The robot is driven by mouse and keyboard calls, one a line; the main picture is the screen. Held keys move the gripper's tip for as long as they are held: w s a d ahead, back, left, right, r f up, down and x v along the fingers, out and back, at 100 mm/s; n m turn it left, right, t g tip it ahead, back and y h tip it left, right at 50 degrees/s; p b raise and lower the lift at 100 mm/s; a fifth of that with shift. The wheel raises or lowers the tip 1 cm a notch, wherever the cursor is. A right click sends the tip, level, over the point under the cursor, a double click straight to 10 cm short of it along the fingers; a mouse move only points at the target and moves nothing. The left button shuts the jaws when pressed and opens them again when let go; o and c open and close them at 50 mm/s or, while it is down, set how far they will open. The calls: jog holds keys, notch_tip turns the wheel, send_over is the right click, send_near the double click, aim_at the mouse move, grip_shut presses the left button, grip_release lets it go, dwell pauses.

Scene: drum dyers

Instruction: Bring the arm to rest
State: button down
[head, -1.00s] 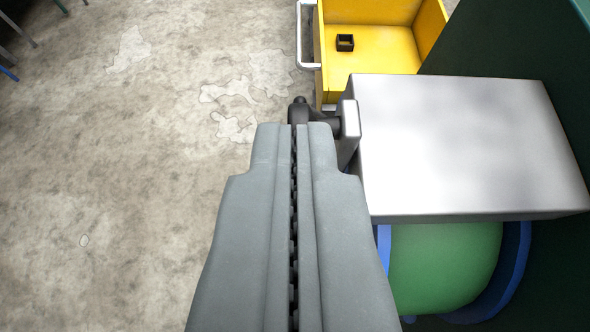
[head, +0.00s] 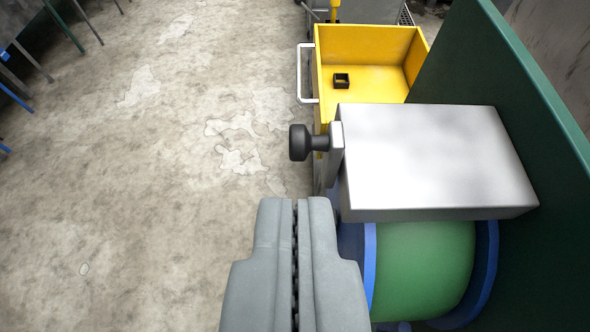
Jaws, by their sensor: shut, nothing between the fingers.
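My gripper (head: 296,204) points forward from the bottom middle of the head view. Its two grey fingers are together with only a thin dark seam between them, and they hold nothing. The fingertips are apart from the black knob (head: 301,143), which sticks out to the left from the grey metal box (head: 435,155) ahead of them. Below the box is a green drum (head: 425,265) with blue rims, to the right of my fingers.
A yellow open tray (head: 368,42) with a white handle (head: 303,74) holds a small black square piece (head: 342,80). A dark green panel (head: 510,130) bounds the right side. Bare concrete floor (head: 130,200) lies open at left. Thin table legs (head: 65,28) stand at upper left.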

jog(key=s+a+f+t, duration=0.2)
jog(key=s+a+f, duration=0.7)
jog(key=s+f, duration=0.3)
jog(key=s+a+f+t, duration=0.3)
jog(key=s+a+f, duration=0.7)
jog(key=s, duration=0.8)
notch_tip(320, 180, down, 3)
jog(key=shift+s+a+f, duration=0.15)
jog(key=shift+s+a, duration=0.05)
jog(key=shift+s, duration=0.2)
